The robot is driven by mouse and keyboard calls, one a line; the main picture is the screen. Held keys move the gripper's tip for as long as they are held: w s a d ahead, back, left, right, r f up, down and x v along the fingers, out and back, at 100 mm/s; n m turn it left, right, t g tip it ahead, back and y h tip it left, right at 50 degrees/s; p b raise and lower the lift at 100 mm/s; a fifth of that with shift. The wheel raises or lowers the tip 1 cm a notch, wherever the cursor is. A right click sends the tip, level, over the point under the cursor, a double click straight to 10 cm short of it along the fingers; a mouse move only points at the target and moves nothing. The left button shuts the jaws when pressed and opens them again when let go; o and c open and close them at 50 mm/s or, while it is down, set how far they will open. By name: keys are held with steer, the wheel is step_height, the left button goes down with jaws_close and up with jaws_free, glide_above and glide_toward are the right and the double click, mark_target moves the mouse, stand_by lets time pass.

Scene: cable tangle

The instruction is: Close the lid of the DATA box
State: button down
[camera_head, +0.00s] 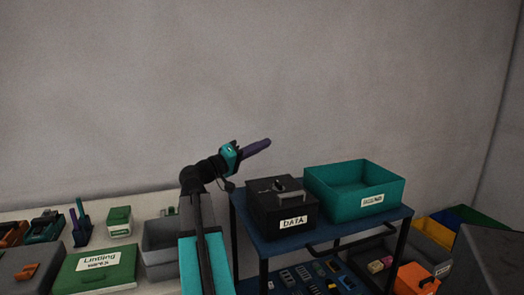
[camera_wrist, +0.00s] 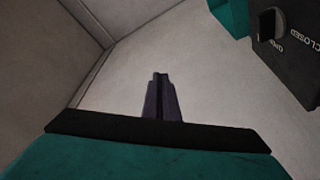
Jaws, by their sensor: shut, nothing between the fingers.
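The black DATA box (camera_head: 293,222) stands on the blue top of a cart, with a white label on its front. Its top looks flat and down, with a grey knob or handle on it; I cannot tell whether it is fully seated. In the wrist view the black top (camera_wrist: 290,55) shows at the upper right, with a dark knob and the words OPEN and CLOSED. The knob is by the word OPEN. My gripper (camera_head: 269,141) is above the box in the picture, apart from it. Its purple fingers (camera_wrist: 160,76) are shut and empty.
A teal open bin (camera_head: 335,205) stands right of the box on the blue cart (camera_head: 258,240). The lower shelf holds small parts. A white table (camera_head: 20,213) at left carries a green-lidded box (camera_head: 95,272) and grey bins. The wall behind is bare.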

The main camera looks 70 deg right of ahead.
steer(key=w+a+f, duration=0.2)
steer(key=w+a, duration=0.4)
steer(key=shift+w+a+f, duration=0.15)
steer(key=shift+w+a, duration=0.05)
steer(key=shift+w, duration=0.2)
stand_by(0.4)
